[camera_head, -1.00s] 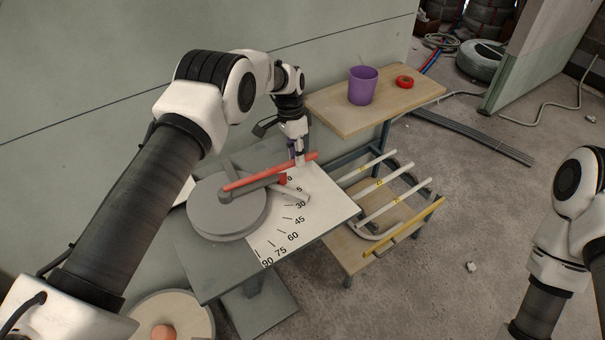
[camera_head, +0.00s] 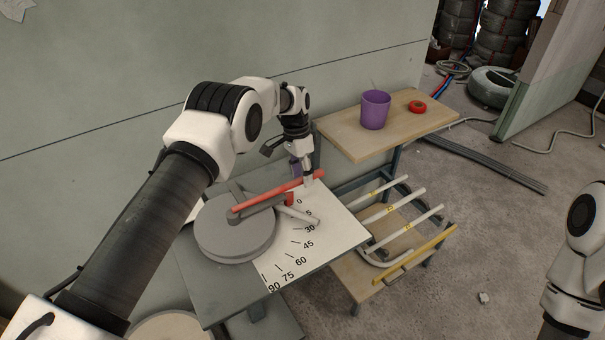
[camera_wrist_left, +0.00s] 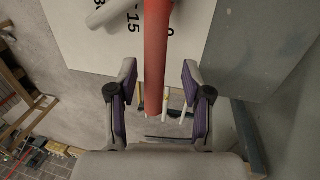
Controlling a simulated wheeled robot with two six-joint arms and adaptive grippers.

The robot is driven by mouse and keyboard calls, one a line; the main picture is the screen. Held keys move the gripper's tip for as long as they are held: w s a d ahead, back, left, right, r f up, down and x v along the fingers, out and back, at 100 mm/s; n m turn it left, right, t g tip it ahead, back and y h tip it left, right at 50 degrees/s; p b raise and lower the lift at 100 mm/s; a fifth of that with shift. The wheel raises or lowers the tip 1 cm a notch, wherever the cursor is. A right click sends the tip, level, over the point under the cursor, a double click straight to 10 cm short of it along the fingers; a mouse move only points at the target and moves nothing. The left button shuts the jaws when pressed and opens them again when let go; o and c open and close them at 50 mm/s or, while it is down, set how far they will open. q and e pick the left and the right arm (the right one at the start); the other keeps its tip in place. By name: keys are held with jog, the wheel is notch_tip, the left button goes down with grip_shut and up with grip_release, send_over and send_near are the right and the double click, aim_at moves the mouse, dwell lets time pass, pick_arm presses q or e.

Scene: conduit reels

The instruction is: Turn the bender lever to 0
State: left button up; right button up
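The bender's red lever (camera_head: 275,192) runs from the grey round bender body (camera_head: 236,228) out past the 0 end of the white angle scale (camera_head: 325,232). Its far end lies near the back edge of the plate, by the 0 mark. My left gripper (camera_head: 308,180) is at that far end. In the left wrist view, the lever (camera_wrist_left: 157,60) lies between the two open fingers of my left gripper (camera_wrist_left: 158,100), with a gap on each side. A short white conduit piece (camera_head: 299,215) lies on the scale. My right gripper is out of view.
A wooden shelf (camera_head: 350,143) behind holds a purple cup (camera_head: 375,110) and a red tape roll (camera_head: 417,106). A lower rack with white conduits (camera_head: 393,206) and a yellow bar (camera_head: 415,255) stands right of the bender table. The wall is close behind my left arm.

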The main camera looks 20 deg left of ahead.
pick_arm(q)
jog(key=shift+r, duration=0.1)
notch_tip(320, 180, up, 12)
jog(key=w+a, duration=0.1)
jog(key=a, duration=0.1)
jog(key=shift+w+f, duration=0.2)
